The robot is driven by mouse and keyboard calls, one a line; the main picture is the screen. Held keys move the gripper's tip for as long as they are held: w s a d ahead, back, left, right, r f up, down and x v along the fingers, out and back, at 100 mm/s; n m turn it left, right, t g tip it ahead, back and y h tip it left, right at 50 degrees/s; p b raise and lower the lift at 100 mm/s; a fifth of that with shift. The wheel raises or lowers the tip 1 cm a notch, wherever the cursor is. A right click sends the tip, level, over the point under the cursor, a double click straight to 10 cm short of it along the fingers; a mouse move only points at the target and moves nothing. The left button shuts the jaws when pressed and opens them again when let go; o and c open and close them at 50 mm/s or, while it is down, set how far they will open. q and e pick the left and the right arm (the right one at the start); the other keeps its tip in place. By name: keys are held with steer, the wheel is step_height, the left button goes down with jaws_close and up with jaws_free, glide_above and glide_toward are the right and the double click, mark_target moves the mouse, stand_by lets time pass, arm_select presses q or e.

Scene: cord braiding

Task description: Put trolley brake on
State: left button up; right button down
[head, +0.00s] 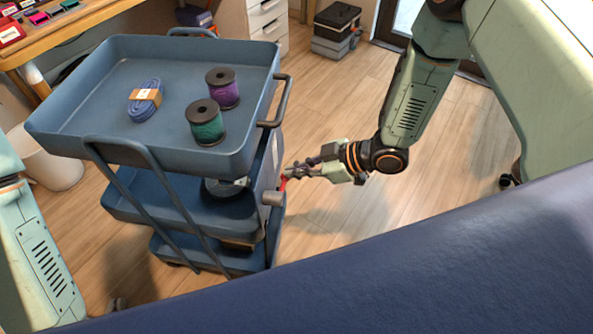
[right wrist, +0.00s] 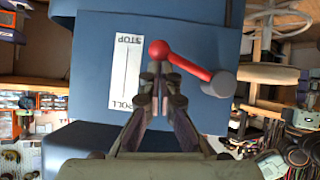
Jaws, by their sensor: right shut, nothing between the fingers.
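The blue three-tier trolley (head: 75,105) stands left of centre in the head view. Its brake lever (head: 284,183) is red, on a grey pivot (head: 272,198) at the trolley's right side. In the right wrist view the red lever (right wrist: 188,64) slants up-left from its grey pivot to a round knob, beside a white label (right wrist: 125,75) reading STOP and ROLL upside down. The knob is nearer the STOP end. My right gripper (head: 290,172) is shut and empty by the lever. Its fingertips (right wrist: 157,78) overlap the knob's lower edge; contact is unclear.
The top tray holds a purple spool (head: 222,90), a green spool (head: 205,125) and a blue cord bundle (head: 145,100). A workbench (head: 80,25) is at the back left, a dark toolbox (head: 337,22) at the back. Wooden floor right of the trolley is clear.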

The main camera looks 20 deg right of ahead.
steer(key=shift+f+p, duration=0.3)
steer(key=shift+f, duration=0.45)
steer(key=shift+r, duration=0.1)
